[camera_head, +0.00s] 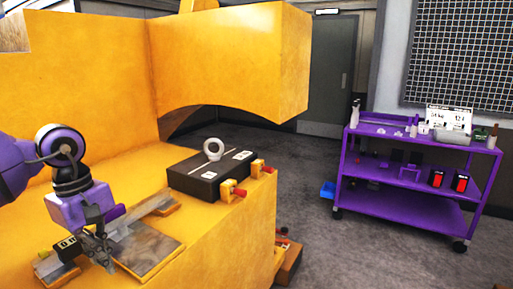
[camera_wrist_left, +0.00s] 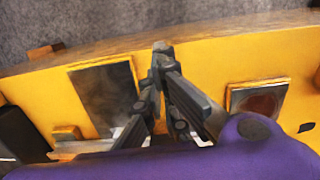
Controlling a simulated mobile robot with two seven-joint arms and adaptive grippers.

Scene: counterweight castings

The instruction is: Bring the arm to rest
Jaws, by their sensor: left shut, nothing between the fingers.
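My left arm comes in from the left in the head view, with a purple wrist. My left gripper (camera_head: 106,262) points down over the yellow casting's ledge (camera_head: 130,180), near a grey metal plate (camera_head: 150,252). Its fingers are shut with nothing between them. In the left wrist view the gripper (camera_wrist_left: 160,50) shows over the yellow surface, with a dark grey plate (camera_wrist_left: 104,92) to its left and a framed plate with a reddish-brown round patch (camera_wrist_left: 258,103) to its right. My right gripper is in neither view.
A black block (camera_head: 207,178) with a white ring (camera_head: 213,149) on top sits on the ledge, beside red-tipped clamps (camera_head: 238,190). A high yellow wall (camera_head: 80,80) rises behind. A purple cart (camera_head: 415,204) stands at the right, past open grey floor (camera_head: 310,240).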

